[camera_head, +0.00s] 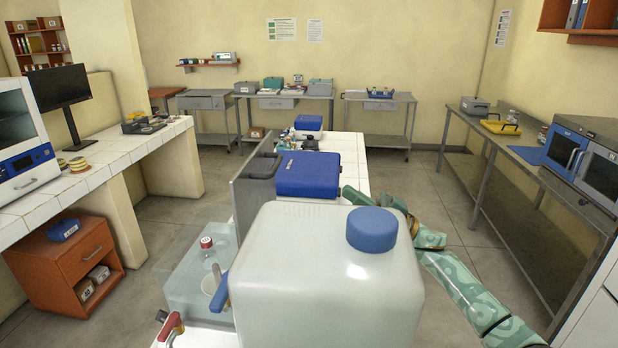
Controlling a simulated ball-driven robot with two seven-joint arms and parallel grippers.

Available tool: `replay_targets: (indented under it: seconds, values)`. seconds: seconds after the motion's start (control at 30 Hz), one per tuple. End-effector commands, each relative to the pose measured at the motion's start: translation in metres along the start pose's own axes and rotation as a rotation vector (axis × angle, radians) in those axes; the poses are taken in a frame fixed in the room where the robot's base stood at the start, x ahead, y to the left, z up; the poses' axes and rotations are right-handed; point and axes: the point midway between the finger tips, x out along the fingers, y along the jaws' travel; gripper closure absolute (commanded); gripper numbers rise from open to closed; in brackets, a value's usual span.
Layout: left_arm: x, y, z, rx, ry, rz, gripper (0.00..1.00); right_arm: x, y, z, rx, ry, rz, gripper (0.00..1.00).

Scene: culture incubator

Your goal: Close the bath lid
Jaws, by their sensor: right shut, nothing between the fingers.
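The bath (182,262) is a clear, pale tank at the lower left of centre. A red-capped bottle (207,250) stands in it. The bath lid (245,196) is a grey panel standing upright along the bath's right side, so the bath is open. A dark handle (262,165) is on the lid. My right arm comes in from the right, behind the large container. My right gripper (348,193) is at its end, right of the lid and apart from it, partly hidden. It is shut and empty. My left gripper is not in view.
A large translucent container (320,285) with a blue cap (371,229) fills the near middle and hides part of the bench. A blue-topped box (308,174) stands just right of the lid. A red-handled tap (171,327) is at the near left. Open floor lies right.

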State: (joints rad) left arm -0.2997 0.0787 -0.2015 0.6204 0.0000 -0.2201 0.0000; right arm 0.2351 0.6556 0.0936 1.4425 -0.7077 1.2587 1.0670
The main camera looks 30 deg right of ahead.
Motion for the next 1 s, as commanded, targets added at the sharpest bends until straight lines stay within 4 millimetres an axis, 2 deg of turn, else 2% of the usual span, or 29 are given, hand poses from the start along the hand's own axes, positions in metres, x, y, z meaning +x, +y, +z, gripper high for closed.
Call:
replay_targets:
  seconds: [0.17, 0.5, 0.7, 1.0]
  values:
    - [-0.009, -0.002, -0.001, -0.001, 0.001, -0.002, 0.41, 0.027, 0.0, -0.003, -0.002, 0.004, 0.0, 1.0]
    - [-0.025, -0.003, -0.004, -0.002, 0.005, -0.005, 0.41, 0.099, 0.001, -0.003, -0.003, 0.004, 0.001, 1.0]
    - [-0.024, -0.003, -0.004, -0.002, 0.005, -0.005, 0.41, 0.117, 0.001, 0.021, -0.002, 0.002, 0.004, 1.0]
    - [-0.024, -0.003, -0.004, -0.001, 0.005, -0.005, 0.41, 0.124, 0.001, 0.029, -0.003, 0.0, 0.003, 1.0]
